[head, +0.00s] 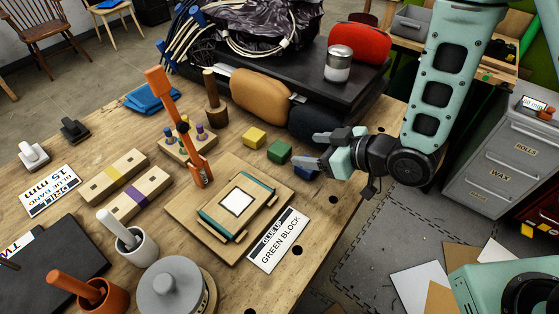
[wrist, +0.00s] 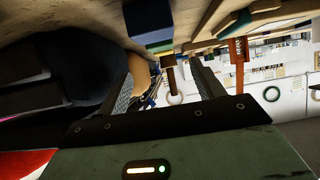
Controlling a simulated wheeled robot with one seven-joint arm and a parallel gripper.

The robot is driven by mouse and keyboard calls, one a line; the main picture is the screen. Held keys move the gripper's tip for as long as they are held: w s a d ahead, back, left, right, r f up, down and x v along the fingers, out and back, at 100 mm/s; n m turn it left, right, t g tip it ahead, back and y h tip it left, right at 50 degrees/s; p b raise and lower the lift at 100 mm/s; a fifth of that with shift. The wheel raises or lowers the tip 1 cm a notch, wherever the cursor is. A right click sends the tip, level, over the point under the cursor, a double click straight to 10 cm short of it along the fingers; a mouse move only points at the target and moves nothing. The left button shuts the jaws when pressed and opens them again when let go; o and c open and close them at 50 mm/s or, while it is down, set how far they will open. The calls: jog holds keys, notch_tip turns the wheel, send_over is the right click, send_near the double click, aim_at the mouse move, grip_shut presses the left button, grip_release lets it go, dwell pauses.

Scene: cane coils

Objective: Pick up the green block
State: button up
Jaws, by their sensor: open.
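The green block (head: 279,151) sits on the wooden table between a yellow block (head: 254,138) and a blue block (head: 305,172). My gripper (head: 312,150) is open and empty, just right of the green block, with its fingers pointing left towards it. The lower finger is close to the blue block and partly covers it. In the wrist view the table is at the top; the blue block (wrist: 148,18) is at top centre and a green strip, likely the green block (wrist: 159,46), shows just below it. Both lie beyond my gripper (wrist: 167,80)'s spread fingers.
A wooden board (head: 225,240) with an orange clamp (head: 178,125) and a "GREEN BLOCK" card (head: 278,241) lie in front. Behind stands a dark case (head: 300,85) with a tan roll (head: 259,94) and a metal jar (head: 338,64). The table's right edge is below my gripper.

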aim_at(280, 148)
jog(key=f+b, duration=0.1)
jog(key=b, duration=0.1)
jog(key=shift+w+a+b, duration=0.3)
jog(key=shift+a+b, duration=0.1)
jog(key=shift+w+a, duration=0.15)
jog(key=shift+a, duration=0.1)
jog(key=shift+w+a+f+p, duration=0.15)
jog(key=shift+w+a+p, duration=0.1)
jog(key=shift+a+p, duration=0.1)
jog(key=shift+p+x, duration=0.95)
jog(key=shift+x, duration=2.1)
jog(key=shift+s+f, duration=0.1)
jog(key=c, duration=1.1)
